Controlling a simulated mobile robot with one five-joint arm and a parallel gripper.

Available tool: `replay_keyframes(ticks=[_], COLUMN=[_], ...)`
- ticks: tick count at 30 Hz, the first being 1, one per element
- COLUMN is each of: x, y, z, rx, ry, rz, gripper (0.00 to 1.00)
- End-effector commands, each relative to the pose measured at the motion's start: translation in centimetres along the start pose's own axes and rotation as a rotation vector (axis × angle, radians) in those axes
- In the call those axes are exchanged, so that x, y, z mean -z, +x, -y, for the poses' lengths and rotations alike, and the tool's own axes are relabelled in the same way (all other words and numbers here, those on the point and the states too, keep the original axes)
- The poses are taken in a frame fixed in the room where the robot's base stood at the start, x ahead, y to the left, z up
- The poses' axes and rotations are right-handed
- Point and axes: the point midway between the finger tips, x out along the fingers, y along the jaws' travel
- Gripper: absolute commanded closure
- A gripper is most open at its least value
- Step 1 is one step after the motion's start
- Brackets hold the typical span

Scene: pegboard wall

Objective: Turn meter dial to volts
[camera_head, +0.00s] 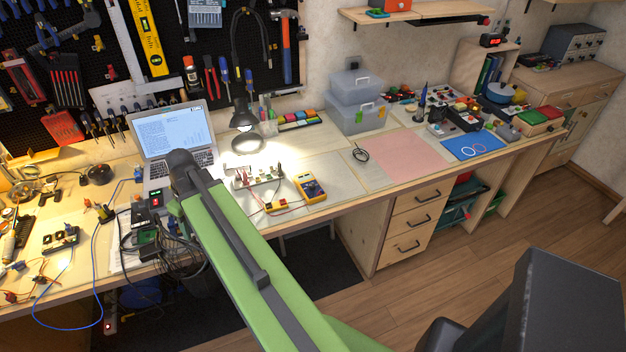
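A yellow multimeter (310,187) lies face up on the workbench (345,185), just right of the lit area under the lamp. Its face looks dark blue. Its dial is too small to make out, so I cannot tell its setting. Thin leads run left from it towards a small board with parts (258,178). My green arm reaches up from the bottom middle to a dark joint left of the meter. I cannot make out my gripper in this view, nor anything held in it.
A laptop (172,137) and a lamp (243,115) stand behind the meter. A pink mat (405,148) lies to its right, with a coil of black cable (360,154) near it. Cables and small electronics crowd the bench's left side. Drawers (408,220) are below the right part.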

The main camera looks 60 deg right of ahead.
Motion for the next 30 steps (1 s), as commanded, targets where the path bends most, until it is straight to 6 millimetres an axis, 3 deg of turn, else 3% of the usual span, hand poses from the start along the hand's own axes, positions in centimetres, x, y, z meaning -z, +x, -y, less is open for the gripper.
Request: replay_keyframes(ticks=[1, 4, 6, 9, 12, 15, 19, 26, 30], x=[-0.7, -3.8, -6.9, -12.4, -17.8, -22.1, -24.8, -25.1, -24.8], y=[-2.4, -5.2, -7.3, -10.2, -12.4, -13.9, -14.7, -14.3, -12.8], z=[-5.1, -14.1, -20.1, -27.8, -33.3, -36.8, -38.6, -38.9, -39.0], rx=[0.010, 0.022, 0.018, -0.007, -0.041, -0.073, -0.097, -0.101, -0.101], ry=[0.012, -0.008, -0.022, -0.042, -0.062, -0.079, -0.092, -0.097, -0.096], rz=[-0.027, -0.092, -0.141, -0.207, -0.260, -0.293, -0.311, -0.314, -0.313], gripper=[0.55, 0.55, 0.55, 0.55, 0.55, 0.55, 0.55, 0.55, 0.55])
